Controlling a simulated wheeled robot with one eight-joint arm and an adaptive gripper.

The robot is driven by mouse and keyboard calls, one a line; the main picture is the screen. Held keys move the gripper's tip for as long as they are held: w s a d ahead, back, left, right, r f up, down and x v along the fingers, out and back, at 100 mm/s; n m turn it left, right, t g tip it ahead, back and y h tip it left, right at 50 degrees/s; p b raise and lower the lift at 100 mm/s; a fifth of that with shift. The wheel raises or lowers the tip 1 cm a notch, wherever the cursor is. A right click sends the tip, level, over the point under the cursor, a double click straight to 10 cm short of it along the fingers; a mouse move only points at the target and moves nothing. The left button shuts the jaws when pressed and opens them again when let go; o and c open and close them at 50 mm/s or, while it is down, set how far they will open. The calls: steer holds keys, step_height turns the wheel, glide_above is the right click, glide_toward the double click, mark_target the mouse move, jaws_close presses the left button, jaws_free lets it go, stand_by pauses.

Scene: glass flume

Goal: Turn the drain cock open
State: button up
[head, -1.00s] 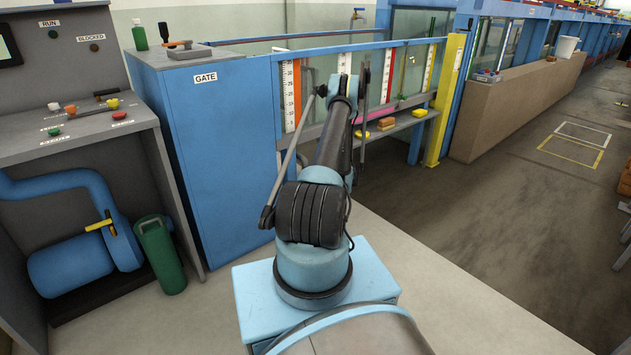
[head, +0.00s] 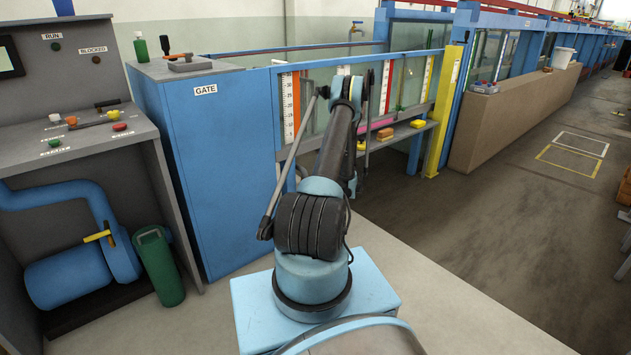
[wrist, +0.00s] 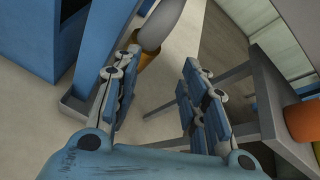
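No part is clearly marked as the drain cock. A yellow-handled valve (head: 98,236) sits on the blue pipe at the lower left of the head view. A small tap (head: 357,27) is on the back wall. In the wrist view, a grey rounded piece with an orange-brown collar (wrist: 148,47) lies beyond the left fingertip; I cannot tell what it is. In the head view my own arm hides the gripper.
A blue cabinet marked GATE (head: 215,140) stands left of my arm. A green cylinder (head: 158,266) stands by the pipe.

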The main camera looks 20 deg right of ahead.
steer(key=d+v, duration=0.2)
steer(key=v, duration=1.6)
steer(key=shift+w+d+f, duration=0.25)
steer(key=shift+w+f, duration=0.1)
steer(key=shift+w, duration=0.05)
stand_by(1.2)
